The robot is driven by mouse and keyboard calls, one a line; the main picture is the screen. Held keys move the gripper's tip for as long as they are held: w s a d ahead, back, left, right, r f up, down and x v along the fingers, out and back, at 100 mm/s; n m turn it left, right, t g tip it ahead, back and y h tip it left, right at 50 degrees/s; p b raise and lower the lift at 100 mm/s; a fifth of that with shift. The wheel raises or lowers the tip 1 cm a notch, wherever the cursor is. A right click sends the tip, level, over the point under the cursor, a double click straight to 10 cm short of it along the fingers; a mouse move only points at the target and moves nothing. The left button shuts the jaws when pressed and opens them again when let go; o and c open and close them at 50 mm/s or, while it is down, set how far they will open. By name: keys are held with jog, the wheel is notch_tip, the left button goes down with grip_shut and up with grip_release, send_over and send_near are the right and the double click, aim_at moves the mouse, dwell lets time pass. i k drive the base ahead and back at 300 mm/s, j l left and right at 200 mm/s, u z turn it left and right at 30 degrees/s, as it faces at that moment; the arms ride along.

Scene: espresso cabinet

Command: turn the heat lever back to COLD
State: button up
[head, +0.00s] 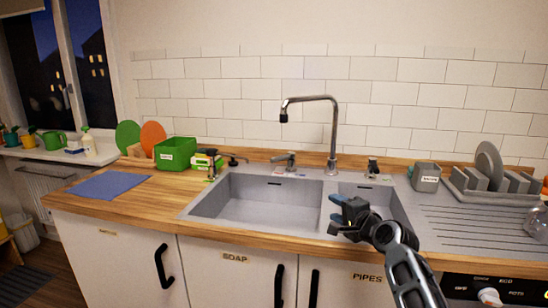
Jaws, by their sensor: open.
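A small metal lever (286,160) stands on the sink's back rim, left of the tall tap (333,135). Small labels lie on the rim at its foot, too small to read, so I cannot tell whether it points to COLD. Another dark handle (236,159) sits further left, and a short dark fitting (373,166) stands right of the tap. None of these carries a readable heat mark. My gripper (335,215) is open and empty over the front right of the sink, its fingers pointing left. It is well apart from the levers.
The grey sink (262,203) has a large left basin and a smaller right one. A green box (175,154) and blue mat (108,186) lie left. A grey caddy (426,177) and dish rack (490,185) stand right. The tall tap rises above the back rim.

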aim_at(291, 155)
jog(key=i+j, duration=0.15)
jog(key=i, duration=0.25)
jog(key=i+j, duration=0.15)
jog(key=i, duration=0.25)
jog(key=i+j, duration=0.2)
jog(key=i, duration=0.2)
